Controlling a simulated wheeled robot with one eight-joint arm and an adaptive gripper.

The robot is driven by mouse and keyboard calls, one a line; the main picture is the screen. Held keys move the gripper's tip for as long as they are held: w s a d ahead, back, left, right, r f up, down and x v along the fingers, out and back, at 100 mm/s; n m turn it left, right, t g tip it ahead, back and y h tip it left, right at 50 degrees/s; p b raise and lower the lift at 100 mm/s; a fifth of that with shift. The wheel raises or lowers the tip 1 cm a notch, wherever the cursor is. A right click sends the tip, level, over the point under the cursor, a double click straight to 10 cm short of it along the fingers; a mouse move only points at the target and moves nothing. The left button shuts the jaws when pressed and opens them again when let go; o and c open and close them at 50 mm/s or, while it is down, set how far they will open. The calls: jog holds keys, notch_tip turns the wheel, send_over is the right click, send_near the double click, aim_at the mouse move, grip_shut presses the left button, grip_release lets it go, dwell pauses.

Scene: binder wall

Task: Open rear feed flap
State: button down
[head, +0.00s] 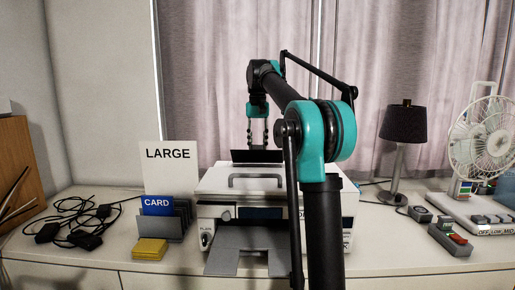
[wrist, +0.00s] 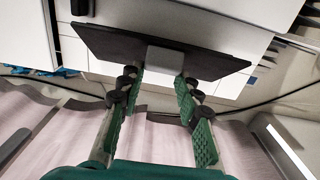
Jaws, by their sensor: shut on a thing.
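A white printer (head: 215,185) stands on the counter, with a grey tray at its front. The dark rear feed flap (head: 257,156) shows as a dark plate standing up at the printer's top rear edge. In the wrist view the flap (wrist: 105,43) is a wide dark panel with a light grey tab (wrist: 165,56) at its middle. My gripper (head: 258,144) reaches down behind the printer from above. In the wrist view my gripper (wrist: 160,80) has its two fingers on either side of the tab, shut on it. The flap's hinge is hidden.
A LARGE sign (head: 168,165), a blue CARD holder (head: 158,206) and a yellow block (head: 150,248) stand left of the printer, beyond them tangled black cables (head: 80,222). A lamp (head: 402,150) and fan (head: 485,140) stand at right. Curtains hang close behind.

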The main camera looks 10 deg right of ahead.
jog(key=shift+w+d+f, duration=0.1)
jog(key=shift+w+d, duration=0.1)
jog(key=shift+w, duration=0.8)
jog(key=shift+w+d, duration=0.2)
jog(key=shift+w, duration=0.75)
jog(key=c, duration=1)
grip_release()
jog(key=shift+c, duration=0.2)
jog(key=shift+s, duration=0.1)
notch_tip(320, 180, up, 8)
jog(key=shift+f, duration=0.25)
jog(key=shift+c, duration=0.5)
